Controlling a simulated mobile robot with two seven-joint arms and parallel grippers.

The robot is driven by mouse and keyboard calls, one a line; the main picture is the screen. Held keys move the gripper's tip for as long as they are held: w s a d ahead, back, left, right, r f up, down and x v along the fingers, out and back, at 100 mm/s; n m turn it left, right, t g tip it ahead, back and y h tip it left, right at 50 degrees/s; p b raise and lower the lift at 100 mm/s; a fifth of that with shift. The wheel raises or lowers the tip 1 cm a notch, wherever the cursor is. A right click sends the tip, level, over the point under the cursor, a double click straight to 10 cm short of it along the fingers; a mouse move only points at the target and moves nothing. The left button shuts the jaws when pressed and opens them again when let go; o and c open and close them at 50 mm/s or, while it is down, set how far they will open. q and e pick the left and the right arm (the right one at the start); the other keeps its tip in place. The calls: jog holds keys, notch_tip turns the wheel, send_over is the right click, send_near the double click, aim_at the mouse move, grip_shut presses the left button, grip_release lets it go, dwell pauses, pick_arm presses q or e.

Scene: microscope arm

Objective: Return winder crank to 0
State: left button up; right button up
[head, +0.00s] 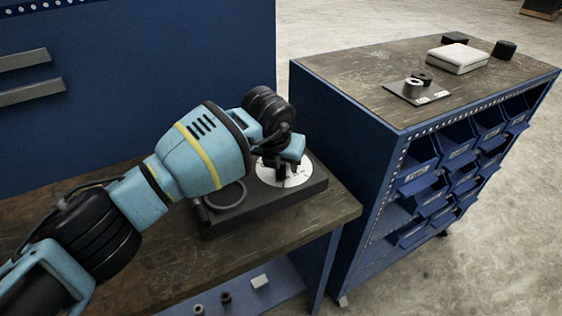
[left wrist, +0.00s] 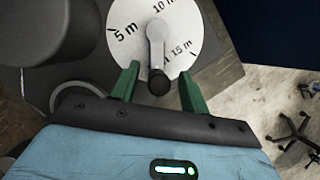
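The white dial (head: 297,180) lies on a dark base box (head: 237,217) on the workbench. In the left wrist view the dial (left wrist: 128,14) reads 5 m, 10 m and what looks like 15 m. The grey winder crank (left wrist: 156,42) runs from the dial's middle toward my gripper and ends in a dark knob (left wrist: 158,82). It lies close to the 15 m mark. No 0 mark shows. My left gripper (left wrist: 159,71) is open, with its green fingers apart on either side of the knob; I cannot tell whether either touches. My right gripper is out of view.
A blue cabinet (head: 345,130) with open bins stands right of the workbench (head: 344,209). On its top are a white box (head: 458,57) and small dark parts. A blue panel (head: 130,90) rises behind the bench. Small parts lie on the lower shelf (head: 280,292).

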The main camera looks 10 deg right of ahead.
pick_arm(q)
jog(key=v, duration=0.7)
jog(key=shift+s+r+p, duration=0.15)
jog(key=shift+r+p, duration=0.2)
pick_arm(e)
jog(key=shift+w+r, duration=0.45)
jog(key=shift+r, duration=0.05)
pick_arm(q)
jog(key=shift+a, duration=0.1)
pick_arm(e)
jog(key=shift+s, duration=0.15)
